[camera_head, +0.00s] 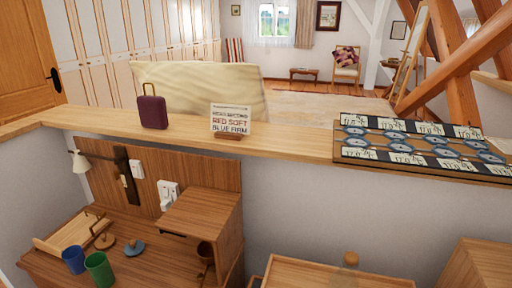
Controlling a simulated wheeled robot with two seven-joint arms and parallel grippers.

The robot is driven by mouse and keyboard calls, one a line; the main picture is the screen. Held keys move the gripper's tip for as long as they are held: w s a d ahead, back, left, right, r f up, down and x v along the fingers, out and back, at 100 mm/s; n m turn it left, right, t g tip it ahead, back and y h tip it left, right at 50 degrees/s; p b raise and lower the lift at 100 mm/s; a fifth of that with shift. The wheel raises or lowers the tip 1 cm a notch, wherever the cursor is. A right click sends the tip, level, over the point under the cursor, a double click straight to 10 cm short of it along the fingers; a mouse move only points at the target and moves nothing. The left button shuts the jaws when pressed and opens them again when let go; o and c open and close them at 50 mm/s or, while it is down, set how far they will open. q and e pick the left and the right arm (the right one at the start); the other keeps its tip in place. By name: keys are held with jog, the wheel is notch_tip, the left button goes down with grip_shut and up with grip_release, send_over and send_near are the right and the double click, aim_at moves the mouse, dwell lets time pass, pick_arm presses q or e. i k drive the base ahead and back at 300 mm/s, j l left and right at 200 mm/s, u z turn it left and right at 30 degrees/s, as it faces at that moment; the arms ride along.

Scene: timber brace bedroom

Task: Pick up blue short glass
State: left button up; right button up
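A blue short glass (74,260) stands upright on the wooden desk (150,262) at the lower left. A taller-looking green glass (99,270) stands just to its right and slightly nearer, close to it or touching; I cannot tell which. Neither of my grippers shows in the head view, and nothing is seen holding the blue glass.
A wooden tray (68,235), a round wooden stand (104,240) and a small blue dish (134,247) lie behind the glasses. A wooden cabinet (205,222) stands to the right. A wall lamp (79,161) hangs above. A ledge (285,136) runs across behind the desk.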

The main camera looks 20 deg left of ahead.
aim_at(76, 260)
jog(key=u, duration=1.95)
jog(key=i+j+u, duration=0.15)
jog(key=i, duration=0.3)
jog(key=j, duration=0.1)
